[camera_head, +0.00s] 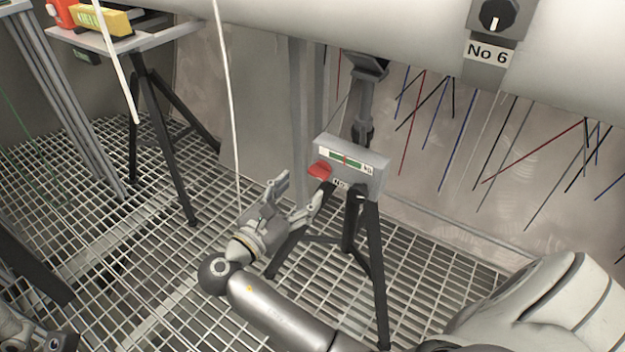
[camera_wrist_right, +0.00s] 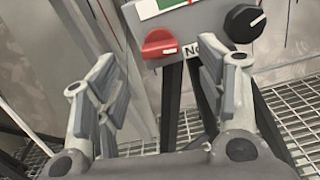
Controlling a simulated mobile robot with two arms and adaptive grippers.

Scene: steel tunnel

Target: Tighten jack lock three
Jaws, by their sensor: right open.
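A grey jack head box (camera_head: 372,178) stands on a black tripod, with a green-and-white gauge on its face. A red lock lever (camera_head: 319,170) sticks out at its left; it also shows in the right wrist view (camera_wrist_right: 160,44). A black knob (camera_wrist_right: 244,23) is on the same box. My right gripper (camera_head: 303,188) is open and empty, its fingers just short of the lever. In the wrist view the lever lies beyond the gap between the fingertips. The label (camera_wrist_right: 191,50) reads "No", its number hidden by a finger.
A large pipe (camera_head: 400,28) runs across the top, with a "No 6" label (camera_head: 488,52) and a black knob (camera_head: 494,14). Another tripod stand (camera_head: 150,90) with a yellow box (camera_head: 100,19) is at the left. The grating floor (camera_head: 130,240) is open between them.

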